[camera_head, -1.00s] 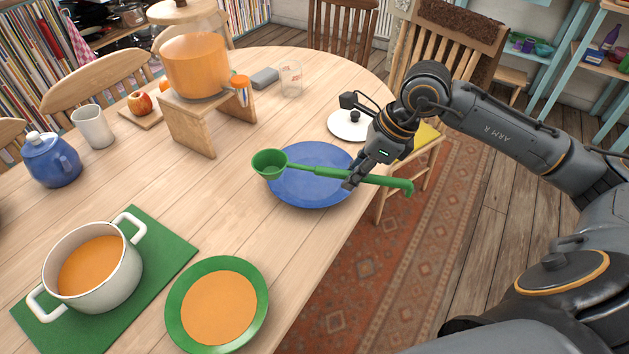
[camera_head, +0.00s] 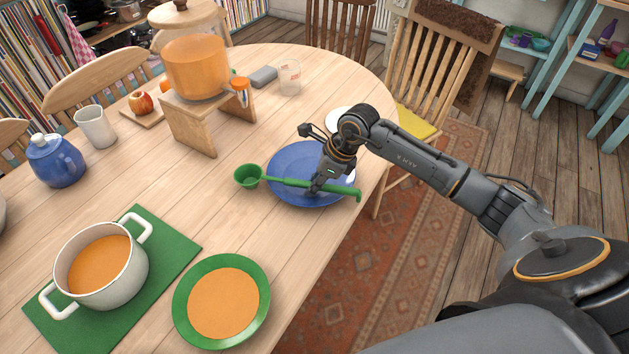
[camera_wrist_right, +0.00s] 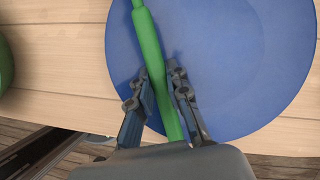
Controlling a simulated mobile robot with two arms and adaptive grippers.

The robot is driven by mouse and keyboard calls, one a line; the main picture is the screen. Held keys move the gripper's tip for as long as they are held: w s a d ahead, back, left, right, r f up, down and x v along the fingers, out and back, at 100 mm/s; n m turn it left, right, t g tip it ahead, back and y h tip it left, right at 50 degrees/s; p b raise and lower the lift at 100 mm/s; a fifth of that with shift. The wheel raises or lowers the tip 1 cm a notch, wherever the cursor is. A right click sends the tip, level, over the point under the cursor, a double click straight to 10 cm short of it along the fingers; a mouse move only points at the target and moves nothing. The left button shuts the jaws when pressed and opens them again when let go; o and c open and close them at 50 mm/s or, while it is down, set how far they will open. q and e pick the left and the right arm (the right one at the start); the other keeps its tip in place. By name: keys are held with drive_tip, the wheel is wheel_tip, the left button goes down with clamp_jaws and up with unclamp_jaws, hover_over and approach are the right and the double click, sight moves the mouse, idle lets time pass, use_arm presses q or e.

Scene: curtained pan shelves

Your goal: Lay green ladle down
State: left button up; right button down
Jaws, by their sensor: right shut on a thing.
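The green ladle (camera_head: 283,182) lies across my right gripper (camera_head: 317,188), which is shut on its handle. The ladle's bowl points left, over the table beside the blue plate (camera_head: 292,158). Its hooked handle end points right, near the plate's right rim. In the right wrist view the right gripper (camera_wrist_right: 165,95) has a finger on each side of the green handle (camera_wrist_right: 148,42), above the blue plate (camera_wrist_right: 235,70). I cannot tell whether the ladle touches the plate. My left gripper is not in view.
A green plate of orange soup (camera_head: 262,310) stands in front. A white pot of soup (camera_head: 137,268) sits on a green mat (camera_head: 180,249) at the left. A wooden stand (camera_head: 196,130) carries an orange pot (camera_head: 197,66). A white lid (camera_head: 340,117) lies behind my arm.

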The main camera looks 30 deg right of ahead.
drive_tip(key=c, duration=1.6)
unclamp_jaws()
drive_tip(key=shift+o, duration=0.2)
drive_tip(key=b+v, duration=0.1)
drive_tip(key=v, duration=1.1)
drive_tip(key=shift+b, duration=0.4)
